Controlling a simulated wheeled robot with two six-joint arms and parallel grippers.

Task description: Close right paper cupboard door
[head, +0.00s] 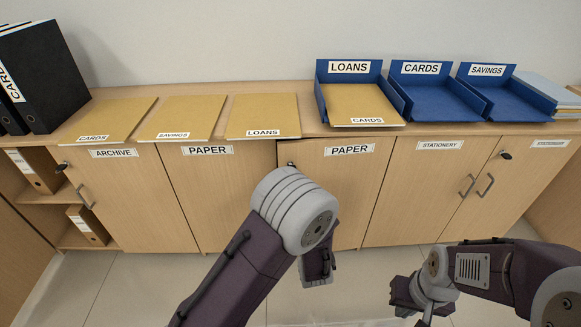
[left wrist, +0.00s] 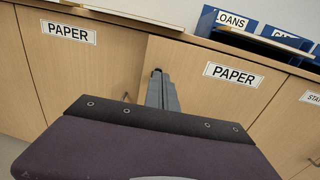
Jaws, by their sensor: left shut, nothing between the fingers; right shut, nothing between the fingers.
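The right paper cupboard door (head: 350,195) is a wood panel with a PAPER label, right of the left paper door (head: 210,195). Its left edge stands slightly proud of the neighbouring door, so it looks a little ajar. In the left wrist view the right paper door (left wrist: 215,100) fills the right half. My left gripper (left wrist: 158,76) is shut and empty, its fingers in front of that door's left edge; I cannot tell if they touch it. In the head view my left arm hides the door's lower left part. My right gripper (head: 424,318) is shut and empty, low at the right.
The counter top (head: 215,88) holds folders, blue trays (head: 437,98) and black binders (head: 42,75). An archive door (head: 135,200) is at left and stationery doors (head: 430,190) at right, with handles sticking out. The floor (head: 130,285) in front is clear.

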